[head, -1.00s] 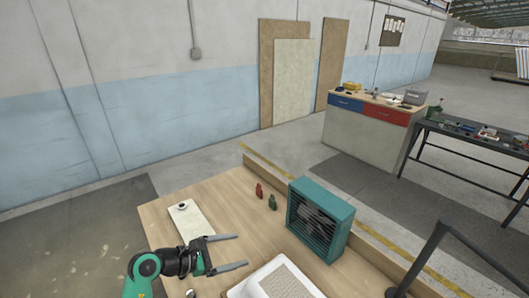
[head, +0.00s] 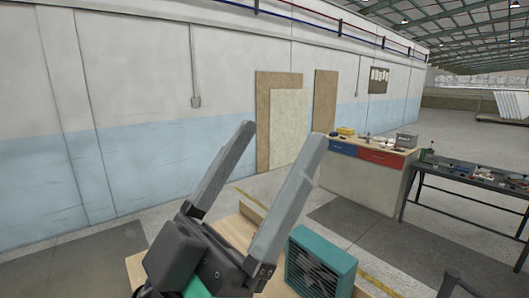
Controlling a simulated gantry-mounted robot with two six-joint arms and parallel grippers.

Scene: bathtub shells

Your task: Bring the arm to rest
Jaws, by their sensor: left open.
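My left gripper (head: 278,136) is raised large in front of the head camera, its two grey fingers pointing up and spread apart. Nothing is between the fingers. My right gripper is not in view.
A teal fan (head: 320,262) stands on the table just right of my left gripper. Farther back are a workbench with blue and red drawers (head: 362,165) and a dark metal table with tools (head: 470,172). Boards (head: 288,128) lean on the wall.

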